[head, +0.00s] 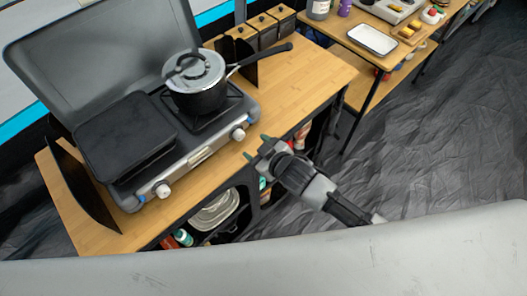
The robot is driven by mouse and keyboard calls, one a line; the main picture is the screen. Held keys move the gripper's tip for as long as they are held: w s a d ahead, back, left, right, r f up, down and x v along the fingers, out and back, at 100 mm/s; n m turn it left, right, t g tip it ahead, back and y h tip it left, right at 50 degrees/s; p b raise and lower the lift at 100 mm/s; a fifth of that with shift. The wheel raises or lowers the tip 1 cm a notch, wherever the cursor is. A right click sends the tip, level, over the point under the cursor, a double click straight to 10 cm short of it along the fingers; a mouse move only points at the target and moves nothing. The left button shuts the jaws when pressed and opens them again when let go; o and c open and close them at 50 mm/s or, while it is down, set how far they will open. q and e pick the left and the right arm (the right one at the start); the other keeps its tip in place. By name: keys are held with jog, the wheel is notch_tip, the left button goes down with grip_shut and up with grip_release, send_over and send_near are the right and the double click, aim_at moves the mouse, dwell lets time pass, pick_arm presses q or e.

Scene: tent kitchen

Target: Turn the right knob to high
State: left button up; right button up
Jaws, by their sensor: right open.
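A grey camping stove (176,162) stands on the wooden table with its lid up. Its right knob (239,134) is white and sits on the front face, below the pot. The left knob (163,190) is on the same face, farther left. A black pot (199,97) with a metal lid stands on the right burner; a flat black griddle (125,138) covers the left side. My right gripper (256,148) is open and empty, its greenish fingertips just right of the right knob and apart from it. The knob's exact setting is too small to read. My left gripper is out of view.
The pot's handle (262,58) sticks out to the right. The wooden table (300,75) has bare room right of the stove. A second table with a white tray (372,39) stands behind right. Dark floor lies open at right.

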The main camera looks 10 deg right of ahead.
jog(key=shift+v, duration=1.45)
jog(key=s+d+f+m+g+h+b, duration=0.1)
jog(key=s+d+f+h, duration=0.2)
jog(key=f, duration=0.6)
jog(key=s+d+f+m+g+b, duration=0.1)
jog(key=s+d+f+m+g, duration=0.3)
jog(key=f, duration=0.6)
jog(key=s+d+f+n+t+h+b, duration=0.1)
jog(key=s+d+f+h, duration=0.1)
jog(key=d+f, duration=0.55)
jog(key=s+d+f+m+g, duration=0.1)
jog(key=s+f+g, duration=0.1)
jog(key=s+f, duration=0.3)
jog(key=s+d+f+m+g+h, duration=0.1)
jog(key=s+f, duration=0.5)
jog(key=s, duration=0.8)
jog(key=s+d+f+m+g+h+b, duration=0.1)
jog(key=s+d+f+g, duration=0.1)
jog(key=s+f, duration=0.3)
jog(key=s+g, duration=0.1)
jog(key=s, duration=0.3)
jog(key=shift+s+f, duration=0.25)
jog(key=shift+c, duration=0.3)
